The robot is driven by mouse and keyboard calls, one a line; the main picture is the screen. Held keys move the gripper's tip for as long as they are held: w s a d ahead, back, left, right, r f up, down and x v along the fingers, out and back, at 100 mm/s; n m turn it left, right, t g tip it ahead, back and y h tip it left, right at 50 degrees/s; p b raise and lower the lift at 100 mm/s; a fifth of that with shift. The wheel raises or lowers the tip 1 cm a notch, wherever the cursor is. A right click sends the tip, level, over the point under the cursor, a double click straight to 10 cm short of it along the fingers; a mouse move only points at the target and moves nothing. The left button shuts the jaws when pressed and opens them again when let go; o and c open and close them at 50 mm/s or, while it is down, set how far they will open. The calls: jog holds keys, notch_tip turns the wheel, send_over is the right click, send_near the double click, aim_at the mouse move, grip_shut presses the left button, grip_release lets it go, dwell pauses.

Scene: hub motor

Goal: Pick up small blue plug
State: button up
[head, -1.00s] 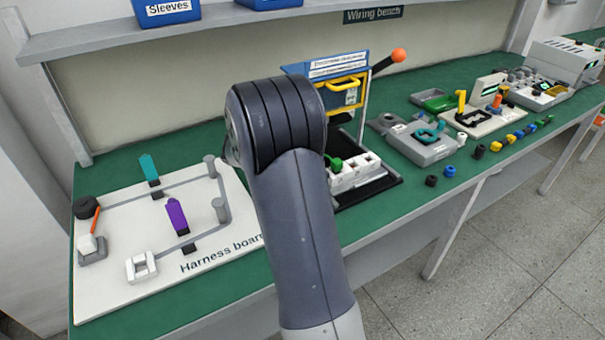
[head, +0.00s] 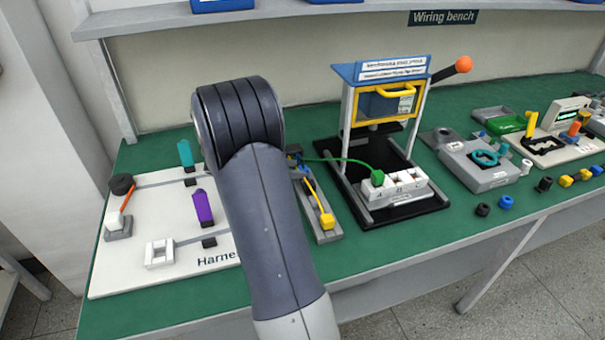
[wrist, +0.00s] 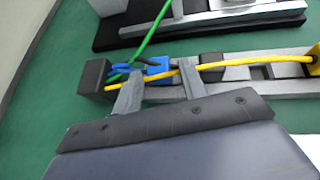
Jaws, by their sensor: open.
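In the wrist view a small blue plug (wrist: 157,69) lies on a grey fixture (wrist: 222,90), close to the tips of my gripper (wrist: 158,82). My gripper is open, with its two grey fingers apart and a yellow cable (wrist: 150,80) running across the gap. I cannot tell whether the fingers touch anything. In the head view my arm covers the gripper, and only a bit of blue shows at the far end of the fixture (head: 328,236). Another small blue piece (head: 505,202) sits on the bench at the right.
A green cable (wrist: 150,35) passes close beyond the fingers, and a black block (wrist: 95,75) stands at the fixture's left end. The press frame (head: 345,135) with its white connector block (head: 395,190) stands right of the fixture. The harness board (head: 125,270) lies left.

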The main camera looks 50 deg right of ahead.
aim_at(299, 169)
jog(key=x, duration=0.3)
jog(key=shift+d+f, duration=0.2)
jog(key=shift+d, duration=0.15)
jog(key=shift+c, duration=0.3)
jog(key=c, duration=0.8)
